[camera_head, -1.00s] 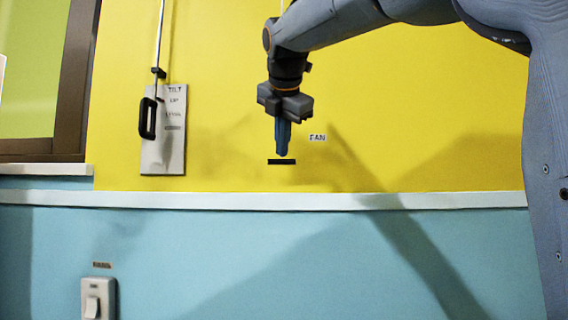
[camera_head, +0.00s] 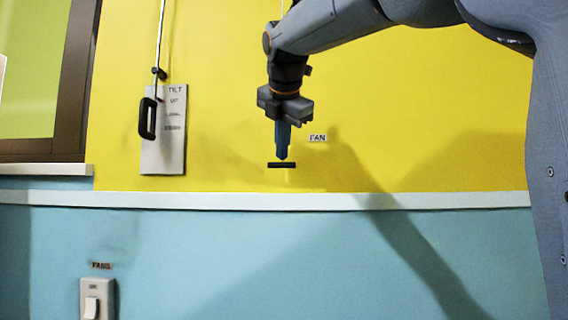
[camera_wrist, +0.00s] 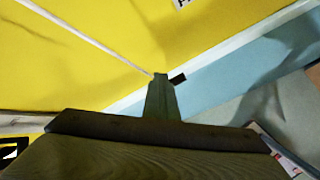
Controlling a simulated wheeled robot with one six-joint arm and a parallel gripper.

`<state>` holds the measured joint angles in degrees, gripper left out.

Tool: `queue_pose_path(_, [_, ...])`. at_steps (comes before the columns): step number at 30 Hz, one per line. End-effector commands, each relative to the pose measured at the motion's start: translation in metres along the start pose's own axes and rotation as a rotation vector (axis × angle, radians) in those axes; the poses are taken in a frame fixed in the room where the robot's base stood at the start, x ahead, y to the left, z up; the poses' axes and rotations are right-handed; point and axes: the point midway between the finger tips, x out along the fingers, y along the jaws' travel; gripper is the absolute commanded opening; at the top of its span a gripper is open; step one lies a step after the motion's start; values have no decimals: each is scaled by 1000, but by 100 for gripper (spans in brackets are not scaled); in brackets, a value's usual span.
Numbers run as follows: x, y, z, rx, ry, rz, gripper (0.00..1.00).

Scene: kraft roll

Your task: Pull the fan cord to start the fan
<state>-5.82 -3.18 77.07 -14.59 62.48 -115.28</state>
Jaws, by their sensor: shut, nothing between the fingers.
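The fan cord (camera_head: 282,8) is a thin pale line above my arm, and my arm hides its middle. A short black bar (camera_head: 282,165) at its lower end lies level, just under my fingertips, beside the FAN label (camera_head: 317,138). My gripper (camera_head: 282,157) points down, its blue fingers shut with nothing between them. In the wrist view the pale cord (camera_wrist: 95,40) runs down to my fingertips (camera_wrist: 160,76), and part of the dark bar (camera_wrist: 178,78) shows to their right. I cannot tell whether fingers and bar touch.
A black handle (camera_head: 147,118) on a rod hangs before the TILT plate (camera_head: 176,130) at left. A window frame (camera_head: 70,90) is at far left. A wall switch (camera_head: 97,300) sits low on the blue wall. A white rail (camera_head: 300,201) crosses below the bar.

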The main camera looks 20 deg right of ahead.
Motion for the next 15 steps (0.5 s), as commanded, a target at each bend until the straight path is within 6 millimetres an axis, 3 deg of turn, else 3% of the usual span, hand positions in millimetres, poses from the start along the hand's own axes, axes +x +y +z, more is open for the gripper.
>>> queue_pose_path(15, [6, -4, -4, 0, 3, -3, 0])
